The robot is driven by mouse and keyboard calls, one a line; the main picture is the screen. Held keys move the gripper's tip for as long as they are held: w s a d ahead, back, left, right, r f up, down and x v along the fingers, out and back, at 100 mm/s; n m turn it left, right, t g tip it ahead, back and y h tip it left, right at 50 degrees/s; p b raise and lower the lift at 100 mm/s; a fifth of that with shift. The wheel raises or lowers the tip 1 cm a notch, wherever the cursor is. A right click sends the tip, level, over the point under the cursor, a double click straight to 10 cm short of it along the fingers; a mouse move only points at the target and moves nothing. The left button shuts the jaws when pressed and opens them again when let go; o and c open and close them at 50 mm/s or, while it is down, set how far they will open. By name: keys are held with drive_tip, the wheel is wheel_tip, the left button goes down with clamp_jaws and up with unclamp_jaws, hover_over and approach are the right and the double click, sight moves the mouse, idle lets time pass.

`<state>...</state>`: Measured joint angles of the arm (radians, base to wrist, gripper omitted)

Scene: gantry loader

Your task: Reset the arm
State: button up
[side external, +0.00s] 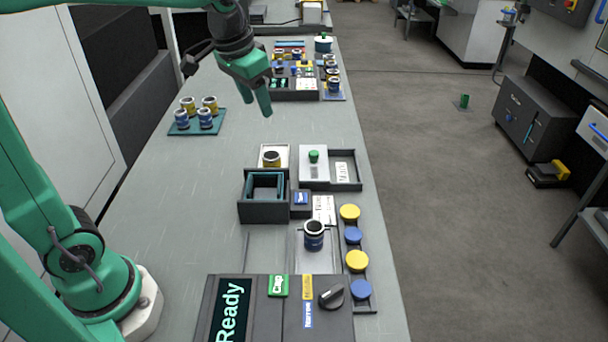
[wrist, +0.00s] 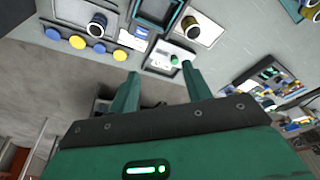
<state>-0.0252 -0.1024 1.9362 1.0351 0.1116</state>
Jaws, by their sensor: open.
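My gripper (side external: 262,98) is raised above the bench in the side view, its green fingers apart and nothing between them. In the wrist view the two fingers (wrist: 160,84) stand open and empty, with the white box with a green button (wrist: 174,60) beyond them. In the side view that box (side external: 313,165) sits on the bench below and to the right of my gripper. The dark control panel (side external: 253,312) at the front of the bench has a screen reading "Ready".
A teal tray (side external: 178,128) with several cups stands left. A dark open box (side external: 262,210), a ringed cup (side external: 314,236) and a rack of yellow and blue caps (side external: 350,213) stand in front. Another cluster of parts (side external: 298,84) is at the back. The bench's middle (side external: 215,160) is clear.

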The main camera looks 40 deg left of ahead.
drive_tip(key=s+d+f+n+t, duration=0.1)
drive_tip(key=s+f+t, duration=0.1)
drive_tip(key=s, duration=1.4)
drive_tip(key=shift+f, duration=0.4)
idle(0.8)
